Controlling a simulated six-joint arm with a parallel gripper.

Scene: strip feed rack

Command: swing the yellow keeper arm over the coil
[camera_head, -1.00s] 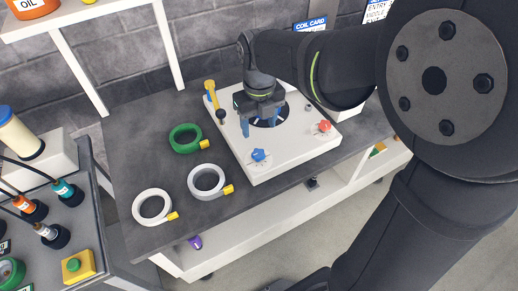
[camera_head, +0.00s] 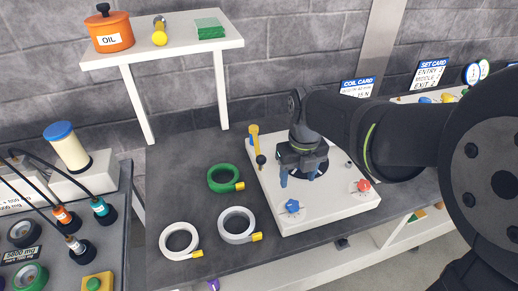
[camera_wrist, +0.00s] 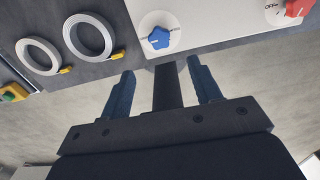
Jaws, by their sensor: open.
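The yellow keeper arm (camera_head: 254,142) stands at the left side of the white feed plate (camera_head: 325,210), with a dark knob (camera_head: 261,160) at its lower end. It is swung out to the side of the dark round reel (camera_head: 322,167). My gripper (camera_head: 298,176) is over the reel, to the right of the keeper arm and apart from it. Its blue fingers are spread and empty; they also show in the wrist view (camera_wrist: 163,88), with a dark upright bar between them. My gripper hides much of the reel, so I cannot tell whether a coil lies on it.
A green coil (camera_head: 211,184), a grey coil (camera_head: 222,233) and a white coil (camera_head: 166,247) lie on the dark bench, left of the plate. A blue dial (camera_head: 292,206) and a red dial (camera_head: 363,185) sit on the plate's front.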

